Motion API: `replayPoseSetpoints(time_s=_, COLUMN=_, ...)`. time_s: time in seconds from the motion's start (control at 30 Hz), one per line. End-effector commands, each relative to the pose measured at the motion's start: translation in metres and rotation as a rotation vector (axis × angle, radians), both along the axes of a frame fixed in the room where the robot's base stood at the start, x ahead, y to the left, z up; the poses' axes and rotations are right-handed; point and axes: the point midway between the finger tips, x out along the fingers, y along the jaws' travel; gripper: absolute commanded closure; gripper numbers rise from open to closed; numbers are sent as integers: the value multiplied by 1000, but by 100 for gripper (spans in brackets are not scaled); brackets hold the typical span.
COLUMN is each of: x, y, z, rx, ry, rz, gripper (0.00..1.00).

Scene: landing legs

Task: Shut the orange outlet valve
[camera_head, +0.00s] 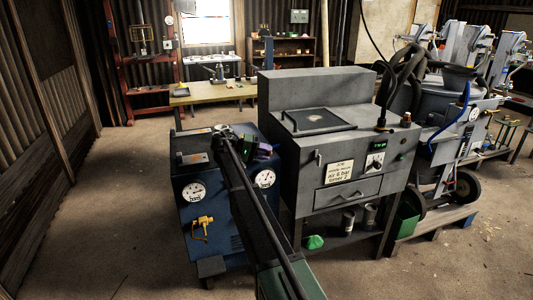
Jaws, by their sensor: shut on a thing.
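The orange outlet valve (202,224) shows yellow-orange on the front of the blue box-shaped unit (226,213), low on its left side, with its spout hanging down. Its exact handle angle is too small to read. My arm crosses in front of the unit from the bottom of the picture. My gripper (223,131) appears as small metal parts at the arm's far end, over the unit's top and well above the valve. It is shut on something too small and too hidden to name. No contact between it and the orange valve shows.
Two round white gauges (193,191) sit on the blue unit's front, the right one partly near my arm. A purple and green part (259,148) is beside my arm. A grey cabinet (345,160) stands close on the right. The floor at left is clear.

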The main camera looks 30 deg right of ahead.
Motion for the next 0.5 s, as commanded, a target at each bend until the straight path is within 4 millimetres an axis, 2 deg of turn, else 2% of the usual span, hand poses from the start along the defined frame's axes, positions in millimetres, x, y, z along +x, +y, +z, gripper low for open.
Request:
replayPoseSetpoints(time_s=0.33, x=-2, y=0, z=-2, rx=7, ry=-1, rz=-5, gripper=100)
replayPoseSetpoints(time_s=0.37, x=-2, y=0, z=-2, rx=7, ry=-1, rz=-5, gripper=72)
replayPoseSetpoints(time_s=0.43, x=-2, y=0, z=-2, rx=6, ry=0, rz=-4, gripper=61)
replayPoseSetpoints(time_s=0.5, x=-1, y=0, z=-2, rx=5, ry=0, rz=-3, gripper=60)
